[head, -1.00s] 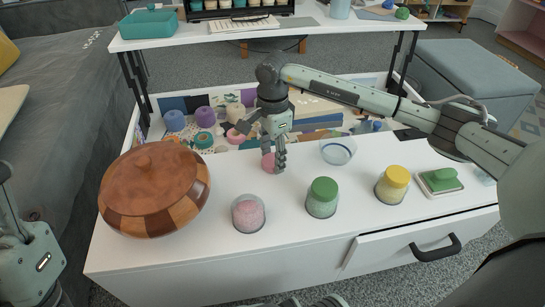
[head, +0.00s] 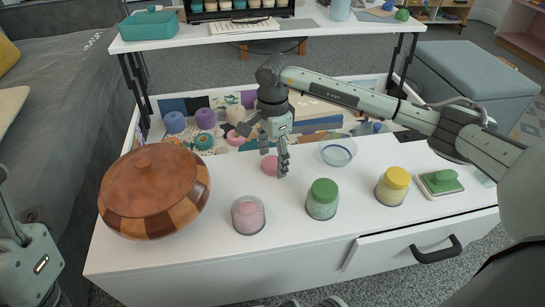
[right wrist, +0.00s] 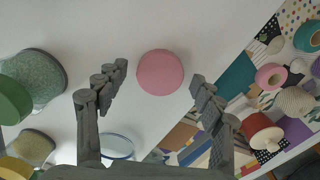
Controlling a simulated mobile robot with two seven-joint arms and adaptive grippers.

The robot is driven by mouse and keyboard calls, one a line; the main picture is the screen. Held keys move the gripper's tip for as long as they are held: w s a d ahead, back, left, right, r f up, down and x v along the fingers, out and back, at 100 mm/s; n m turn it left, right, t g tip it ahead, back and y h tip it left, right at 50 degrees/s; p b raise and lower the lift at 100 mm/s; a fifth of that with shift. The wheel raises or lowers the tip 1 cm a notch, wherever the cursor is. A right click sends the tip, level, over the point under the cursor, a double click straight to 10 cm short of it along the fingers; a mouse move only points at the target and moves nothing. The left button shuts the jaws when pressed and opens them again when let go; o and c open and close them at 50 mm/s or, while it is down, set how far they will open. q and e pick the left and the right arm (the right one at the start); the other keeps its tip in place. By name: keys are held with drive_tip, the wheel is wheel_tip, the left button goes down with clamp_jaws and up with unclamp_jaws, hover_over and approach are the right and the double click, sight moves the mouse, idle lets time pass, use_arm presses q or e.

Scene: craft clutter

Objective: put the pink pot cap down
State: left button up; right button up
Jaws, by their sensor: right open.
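The pink pot cap (head: 270,165) lies flat on the white cabinet top, behind the open pink pot (head: 248,214). In the right wrist view the cap (right wrist: 160,72) is a round pink disc between and beyond the fingertips, with a gap on each side. My right gripper (head: 266,158) is open just above and around the cap, not touching it as far as the wrist view shows. My left gripper is not in view; only part of my left arm shows at the left edge.
A wooden lidded bowl (head: 154,190) stands at the left. A green-capped pot (head: 322,199), a yellow-capped pot (head: 393,186), a glass dish (head: 338,151) and a green sponge on a tray (head: 440,182) stand to the right. Craft supplies fill the area behind. The front middle is clear.

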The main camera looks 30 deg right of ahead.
sight(272, 163)
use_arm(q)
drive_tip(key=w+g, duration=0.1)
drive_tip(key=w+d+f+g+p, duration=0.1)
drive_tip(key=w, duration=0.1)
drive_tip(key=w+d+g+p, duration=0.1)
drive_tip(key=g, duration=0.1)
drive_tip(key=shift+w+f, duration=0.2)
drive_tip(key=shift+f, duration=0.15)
use_arm(e)
wheel_tip(272, 163, up, 12)
drive_tip(key=shift+a, duration=0.1)
idle(0.9)
